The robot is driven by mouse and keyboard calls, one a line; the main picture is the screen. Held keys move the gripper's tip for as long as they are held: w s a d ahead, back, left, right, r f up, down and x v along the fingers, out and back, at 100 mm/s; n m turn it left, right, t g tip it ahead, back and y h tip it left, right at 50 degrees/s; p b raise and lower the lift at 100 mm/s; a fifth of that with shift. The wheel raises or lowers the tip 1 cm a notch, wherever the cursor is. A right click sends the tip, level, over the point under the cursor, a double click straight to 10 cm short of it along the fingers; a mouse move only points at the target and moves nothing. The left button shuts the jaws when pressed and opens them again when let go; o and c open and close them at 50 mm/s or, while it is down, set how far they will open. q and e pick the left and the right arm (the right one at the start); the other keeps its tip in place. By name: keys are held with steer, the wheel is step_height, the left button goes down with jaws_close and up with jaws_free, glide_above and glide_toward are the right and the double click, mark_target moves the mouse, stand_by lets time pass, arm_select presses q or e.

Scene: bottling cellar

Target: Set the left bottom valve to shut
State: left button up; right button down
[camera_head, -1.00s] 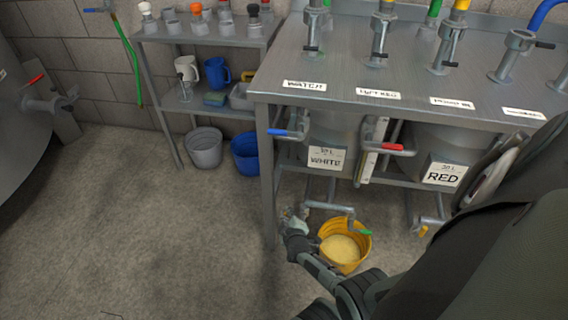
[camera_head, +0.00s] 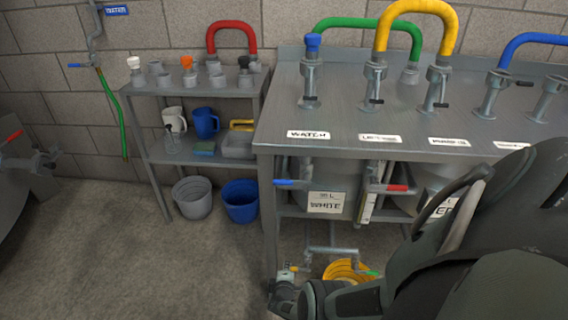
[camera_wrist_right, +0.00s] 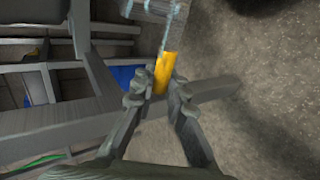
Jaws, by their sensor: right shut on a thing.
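The left bottom valve sits low under the left tank, marked WHITE. The handle's far end meets a grey metal fitting (camera_wrist_right: 160,10). The fingers hide the handle's near end.
Blue (camera_head: 290,184) and red (camera_head: 388,188) levers hang under the bench top. Floor to the left is clear.

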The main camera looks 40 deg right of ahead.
steer(key=shift+f, duration=0.1)
stand_by(0.4)
steer(key=c, duration=1.5)
jaws_free()
